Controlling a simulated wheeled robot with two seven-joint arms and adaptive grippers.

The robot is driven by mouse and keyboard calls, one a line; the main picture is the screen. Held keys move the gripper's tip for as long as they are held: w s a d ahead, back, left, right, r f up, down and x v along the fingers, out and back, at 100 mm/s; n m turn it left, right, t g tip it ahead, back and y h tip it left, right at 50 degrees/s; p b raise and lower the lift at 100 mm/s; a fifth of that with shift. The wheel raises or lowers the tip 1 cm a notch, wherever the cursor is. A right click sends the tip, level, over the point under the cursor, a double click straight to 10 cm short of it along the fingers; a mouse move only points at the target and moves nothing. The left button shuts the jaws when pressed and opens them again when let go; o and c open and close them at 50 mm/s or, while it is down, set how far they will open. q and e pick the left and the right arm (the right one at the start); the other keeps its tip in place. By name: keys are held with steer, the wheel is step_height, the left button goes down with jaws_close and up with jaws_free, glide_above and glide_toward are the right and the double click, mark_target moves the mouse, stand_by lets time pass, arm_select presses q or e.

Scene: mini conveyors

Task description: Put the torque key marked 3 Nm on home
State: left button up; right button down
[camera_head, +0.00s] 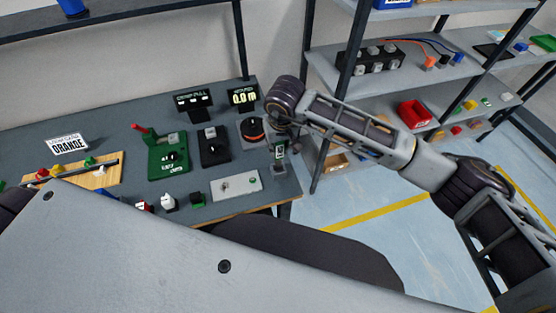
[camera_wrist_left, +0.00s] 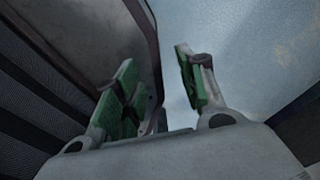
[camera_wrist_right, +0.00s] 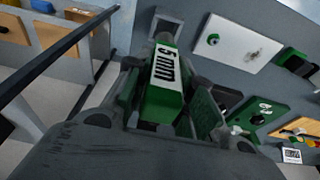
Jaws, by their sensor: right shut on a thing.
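My right gripper (camera_head: 279,158) is shut on a green torque key with a white label (camera_wrist_right: 166,68). The label's black marking ends in Nm; its digit looks like a 5, but I cannot read it surely. The key points away from the gripper, near the table's right edge, beside the grey plate (camera_head: 236,186). My left gripper (camera_wrist_left: 160,95) is open and empty in the left wrist view; it is not in the head view. I cannot tell which place is home.
Shelves (camera_head: 430,85) stand at right.

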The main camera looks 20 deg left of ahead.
mark_target(278, 159)
steer(key=x, duration=0.2)
steer(key=shift+s+d+f, duration=0.1)
steer(key=shift+s+f, duration=0.05)
steer(key=shift+f, duration=0.65)
steer(key=shift+f+p, duration=0.2)
steer(key=shift+p, duration=0.1)
steer(key=shift+s+p+x, duration=0.15)
steer(key=shift+x, duration=0.65)
steer(key=shift+s+p+x, duration=0.1)
steer(key=shift+p+x, duration=0.05)
steer(key=shift+x, duration=0.65)
arm_select(q)
steer(key=shift+s+d+r, duration=0.1)
steer(key=shift+d+r, duration=0.6)
arm_select(e)
steer(key=shift+d+f, duration=0.15)
steer(key=shift+d, duration=0.05)
arm_select(q)
steer(key=shift+d+f, duration=0.15)
steer(key=shift+f, duration=0.05)
arm_select(e)
steer(key=shift+f, duration=0.15)
steer(key=c, duration=1.2)
jaws_free()
